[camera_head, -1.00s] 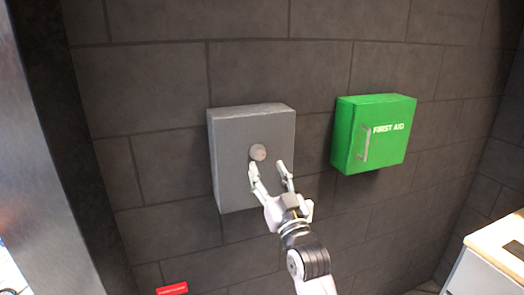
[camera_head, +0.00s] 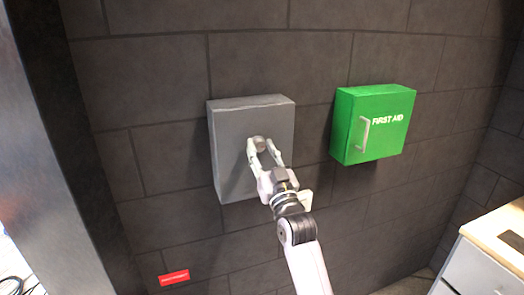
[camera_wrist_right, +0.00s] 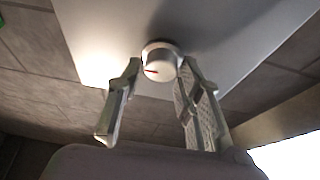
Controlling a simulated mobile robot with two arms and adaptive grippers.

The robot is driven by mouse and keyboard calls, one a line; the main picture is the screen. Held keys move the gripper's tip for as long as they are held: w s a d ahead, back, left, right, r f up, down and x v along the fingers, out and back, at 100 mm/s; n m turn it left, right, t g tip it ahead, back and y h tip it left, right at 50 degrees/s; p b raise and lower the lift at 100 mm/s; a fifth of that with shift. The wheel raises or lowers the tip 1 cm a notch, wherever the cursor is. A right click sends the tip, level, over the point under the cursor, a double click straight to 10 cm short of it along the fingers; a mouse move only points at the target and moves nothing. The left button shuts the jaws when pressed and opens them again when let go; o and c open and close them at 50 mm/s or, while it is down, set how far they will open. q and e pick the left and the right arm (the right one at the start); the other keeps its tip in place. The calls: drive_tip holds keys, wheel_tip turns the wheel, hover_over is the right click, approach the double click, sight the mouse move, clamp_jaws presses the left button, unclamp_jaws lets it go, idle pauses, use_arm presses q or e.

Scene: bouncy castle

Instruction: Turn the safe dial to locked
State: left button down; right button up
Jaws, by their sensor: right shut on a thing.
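The grey safe (camera_head: 228,150) is a box fixed to the dark block wall. Its round dial (camera_head: 260,143) is on the front face, partly hidden by my right gripper (camera_head: 264,147). In the right wrist view the dial (camera_wrist_right: 160,62) is pale, with a red pointer mark toward its left side. My right gripper also shows in that view (camera_wrist_right: 160,72), with one finger on each side of the dial. It is shut on the dial. My left gripper is not in view.
A green first aid box (camera_head: 385,122) hangs on the wall to the right of the safe. A small red sign (camera_head: 174,277) is low on the wall. A wood-topped cabinet (camera_head: 500,240) stands at the lower right.

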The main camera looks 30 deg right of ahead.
drive_tip(key=c, duration=0.5)
